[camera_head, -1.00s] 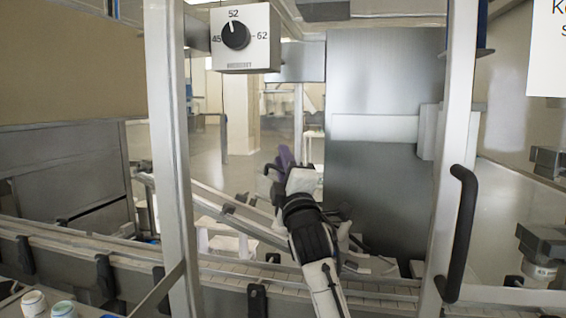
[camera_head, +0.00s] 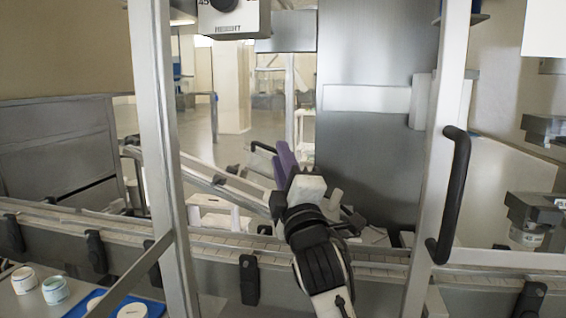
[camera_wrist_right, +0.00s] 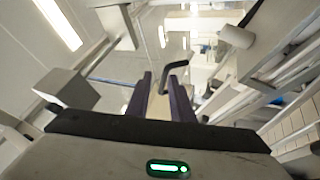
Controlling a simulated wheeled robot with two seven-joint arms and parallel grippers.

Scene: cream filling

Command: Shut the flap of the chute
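The metal chute (camera_head: 225,189) slopes down to the right behind the conveyor in the head view. A black bent handle (camera_head: 262,147), apparently on its flap, stands near its upper side; the flap's panel and angle are not clear. In the right wrist view a black handle (camera_wrist_right: 177,68) shows beyond the fingertips, with a pale surface below it. My right gripper (camera_head: 284,158) has purple fingers just right of the handle in the head view. In the right wrist view its fingers (camera_wrist_right: 163,88) are apart, with nothing clearly held. My left gripper is not in view.
Metal posts (camera_head: 160,150) frame the opening, with a black door handle (camera_head: 455,195) at the right. A conveyor (camera_head: 205,263) crosses in front. Jars (camera_head: 55,290) stand lower left. A dial box (camera_head: 232,20) is above, and a large metal panel (camera_head: 365,150) stands behind my right gripper.

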